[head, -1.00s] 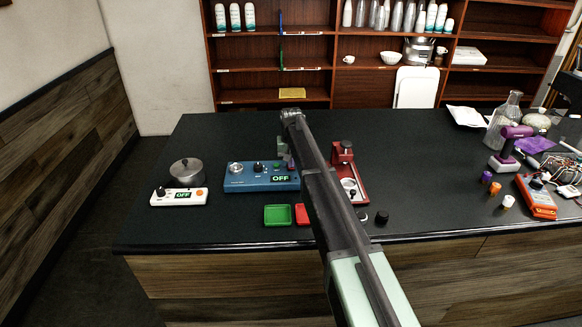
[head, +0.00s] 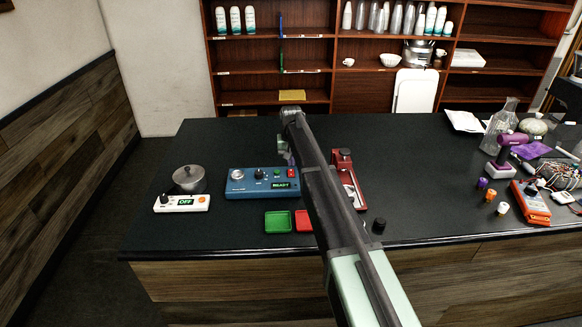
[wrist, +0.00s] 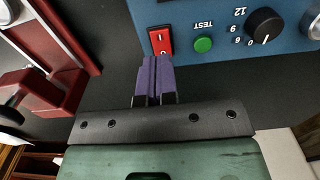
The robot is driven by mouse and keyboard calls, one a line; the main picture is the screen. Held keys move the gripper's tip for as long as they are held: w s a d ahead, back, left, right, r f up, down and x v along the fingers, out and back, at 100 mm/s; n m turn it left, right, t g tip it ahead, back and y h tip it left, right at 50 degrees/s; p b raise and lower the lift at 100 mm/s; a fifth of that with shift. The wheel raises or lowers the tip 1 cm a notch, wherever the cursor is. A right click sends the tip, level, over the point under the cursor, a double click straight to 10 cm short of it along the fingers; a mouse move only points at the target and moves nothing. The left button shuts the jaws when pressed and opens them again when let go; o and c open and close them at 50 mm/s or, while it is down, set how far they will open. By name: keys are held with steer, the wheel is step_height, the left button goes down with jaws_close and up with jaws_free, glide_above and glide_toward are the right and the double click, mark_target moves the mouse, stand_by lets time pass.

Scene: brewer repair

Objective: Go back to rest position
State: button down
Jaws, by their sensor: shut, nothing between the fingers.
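My gripper (wrist: 152,78) shows in the wrist view with its two purple fingers together and nothing between them. That device's display (head: 283,185) reads READY. A green TEST button (wrist: 203,44) and a black dial (wrist: 264,26) are on its panel.
A red apparatus (head: 345,170) stands right of my arm. A white scale-like unit (head: 182,203) reading OFF and a metal pot (head: 188,178) are at left. Green (head: 278,222) and red (head: 303,220) trays lie in front. The purple-handled tool (head: 508,145) stands right.

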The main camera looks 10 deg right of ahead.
step_height(320, 180, up, 3)
steer(key=shift+f+p, duration=0.2)
steer(key=shift+p, duration=0.7)
steer(key=shift+f, duration=0.15)
steer(key=s+f+n+b, duration=0.1)
steer(key=s, duration=4)
steer(key=shift+s, duration=0.15)
